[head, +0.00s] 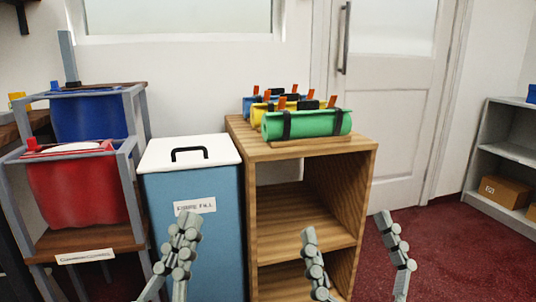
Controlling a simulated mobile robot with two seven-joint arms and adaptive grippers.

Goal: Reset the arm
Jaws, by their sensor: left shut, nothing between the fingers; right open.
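My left gripper (181,232) is low in the head view, left of centre, in front of the blue bin. Its fingers are together with nothing between them. My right gripper (345,225) is low and right of centre, in front of the wooden cabinet. Its two fingers are spread wide, one before the open shelves and one before the red carpet right of the cabinet. It is empty. Both grippers point upward in the picture, and only their finger parts show. Whether they touch anything behind them is hard to tell, but no contact is visible.
A wooden cabinet (352,156) bears green (308,124), yellow (258,117) and blue rolls with orange tags. Left of it stands a blue bin (222,240) with a white handled lid (190,151). A grey rack (138,190) holds red and blue bundles. Carpet (450,250) is clear at right.

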